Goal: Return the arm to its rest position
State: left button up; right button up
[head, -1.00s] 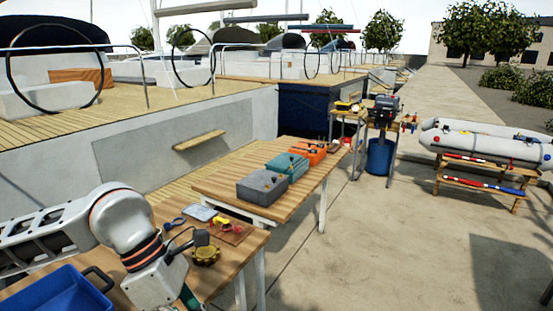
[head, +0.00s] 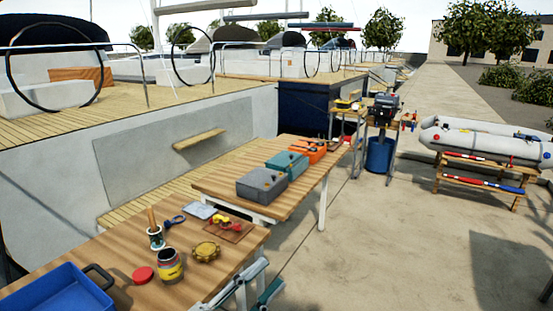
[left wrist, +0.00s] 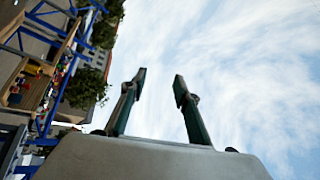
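My left gripper (head: 268,278) shows at the bottom edge of the head view, in front of the near table's right front corner. Only its grey and green finger parts are in the picture; most of the arm is out of view. In the left wrist view the two green fingers (left wrist: 160,78) stand apart with only sky and cloud between them. The gripper is open and empty. My right gripper is in neither view.
The near wooden table (head: 110,250) holds a blue bin (head: 55,290), a yellow-and-dark can (head: 170,267), a red lid (head: 142,274), a brass ring-shaped part (head: 206,252) and a brush in a cup (head: 156,235). A second table (head: 225,180) carries several toolboxes.

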pick_arm(q)
jog(key=w+a+f+n+t+y, duration=0.1)
jog(key=a+f+n+y, duration=0.25)
jog(key=f, duration=0.25)
jog(key=a+f+n+t+y, duration=0.2)
jog(key=a+f+n+y, duration=0.15)
jog(key=f+n, duration=0.2)
jog(key=s+a+f+n+g+y, duration=0.2)
jog(key=s+a+f+n, duration=0.1)
jog(key=f, duration=0.5)
jog(key=s+a+f+n+g+y, duration=0.2)
jog(key=s+a+f+n+y, duration=0.1)
jog(key=s+f, duration=0.3)
jog(key=s+a+f+n+g+y, duration=0.2)
jog(key=s+a+f+n, duration=0.1)
jog(key=f, duration=0.8)
jog(key=shift+s+a+y, duration=0.4)
jog(key=shift+s+a, duration=0.4)
jog(key=shift+s, duration=0.05)
